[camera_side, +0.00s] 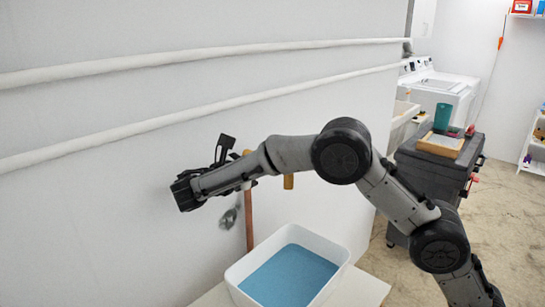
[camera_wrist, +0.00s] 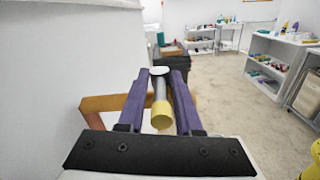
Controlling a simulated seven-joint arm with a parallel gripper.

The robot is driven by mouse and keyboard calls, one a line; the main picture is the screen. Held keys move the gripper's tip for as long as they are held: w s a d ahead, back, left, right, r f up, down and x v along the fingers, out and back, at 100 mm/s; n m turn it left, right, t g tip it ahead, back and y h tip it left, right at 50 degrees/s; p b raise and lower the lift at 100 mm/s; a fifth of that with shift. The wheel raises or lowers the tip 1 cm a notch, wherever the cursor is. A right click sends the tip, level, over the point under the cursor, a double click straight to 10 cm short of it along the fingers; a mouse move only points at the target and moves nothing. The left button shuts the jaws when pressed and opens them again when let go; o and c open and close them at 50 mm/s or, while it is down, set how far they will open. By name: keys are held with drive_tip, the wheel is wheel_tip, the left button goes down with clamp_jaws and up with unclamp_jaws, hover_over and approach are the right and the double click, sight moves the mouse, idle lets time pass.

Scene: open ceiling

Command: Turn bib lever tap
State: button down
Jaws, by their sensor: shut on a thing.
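My gripper (camera_wrist: 160,78) has its two purple fingers on either side of a grey bar with a yellow end, which looks like the tap's lever (camera_wrist: 161,117). The gripper is shut on it. A round pale part (camera_wrist: 160,70) of the tap shows between the fingertips. In the side view my gripper (camera_side: 250,184) is at the wall, with my arm covering most of the tap. A brass-coloured piece (camera_side: 288,181) of the tap shows below my forearm, and a copper pipe (camera_side: 249,220) runs down the wall.
A white basin with blue inside (camera_side: 318,244) stands below the tap. Two white pipes (camera_side: 190,125) run along the wall above. A dark cabinet (camera_side: 432,172) stands to the right. The wrist view shows open floor (camera_wrist: 235,85) and white shelves (camera_wrist: 275,62).

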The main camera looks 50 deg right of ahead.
drive_tip(key=c, duration=0.9)
unclamp_jaws()
drive_tip(key=shift+o, duration=0.2)
drive_tip(key=shift+t, duration=0.4)
